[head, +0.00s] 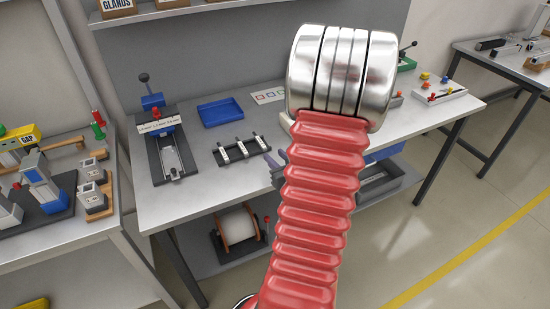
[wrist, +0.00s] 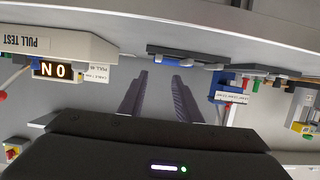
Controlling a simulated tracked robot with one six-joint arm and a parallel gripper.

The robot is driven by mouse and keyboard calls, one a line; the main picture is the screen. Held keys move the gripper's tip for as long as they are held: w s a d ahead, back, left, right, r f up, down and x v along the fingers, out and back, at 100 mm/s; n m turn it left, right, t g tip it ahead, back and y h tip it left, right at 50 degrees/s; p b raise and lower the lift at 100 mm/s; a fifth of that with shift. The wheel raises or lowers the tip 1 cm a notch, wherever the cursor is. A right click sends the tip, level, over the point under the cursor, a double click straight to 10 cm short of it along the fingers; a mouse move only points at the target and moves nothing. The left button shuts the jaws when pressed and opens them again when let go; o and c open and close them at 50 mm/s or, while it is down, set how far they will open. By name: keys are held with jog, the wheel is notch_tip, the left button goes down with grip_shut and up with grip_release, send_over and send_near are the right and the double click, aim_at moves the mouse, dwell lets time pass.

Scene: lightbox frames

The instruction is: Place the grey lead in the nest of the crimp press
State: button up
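A blue press with an upright black lever (head: 152,103) stands at the left of the bench on a dark base, with a white label across it. It looks like the crimp press; its label is too small to read and its nest cannot be made out. It also shows in the wrist view (wrist: 224,86). A dark rack (head: 240,150) with several small light pieces lies right of it. I cannot pick out the grey lead. My gripper (wrist: 160,78) is open, with nothing between its ridged fingers; in the head view my arm mostly hides it, beside the rack.
A blue tray (head: 221,112) lies behind the rack. A pull test unit (wrist: 50,45) stands at the left in the wrist view. A spool (head: 237,226) sits on the lower shelf. A side bench (head: 60,235) at the left holds other fixtures. Bare bench top lies before the rack.

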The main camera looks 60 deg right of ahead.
dwell(0.4)
jog(key=shift+w+a+r, duration=0.15)
jog(key=shift+w+r, duration=0.05)
jog(key=shift+w, duration=0.2)
jog(key=w+a+r+n+g+y, duration=0.15)
jog(key=w+a+r, duration=0.3)
jog(key=a, duration=0.45)
jog(key=w+a+r+n+g+y, duration=0.1)
jog(key=w+a+r+n+g, duration=0.2)
jog(key=a+r, duration=0.45)
jog(key=s+a+r+y, duration=0.1)
jog(key=s+a, duration=0.2)
jog(key=a, duration=0.5)
jog(key=s+a+r+n+g+y, duration=0.1)
jog(key=s+a, duration=0.3)
jog(key=a, duration=0.5)
jog(key=s+a+r+g+y, duration=0.1)
jog(key=s+a+y, duration=0.2)
jog(key=a, duration=0.6)
jog(key=shift+s+a+r+n, duration=0.15)
jog(key=shift+s+r+n, duration=0.2)
jog(key=shift+s, duration=0.2)
jog(key=shift+o, duration=0.4)
jog(key=shift+g, duration=0.25)
jog(key=shift+s, duration=0.1)
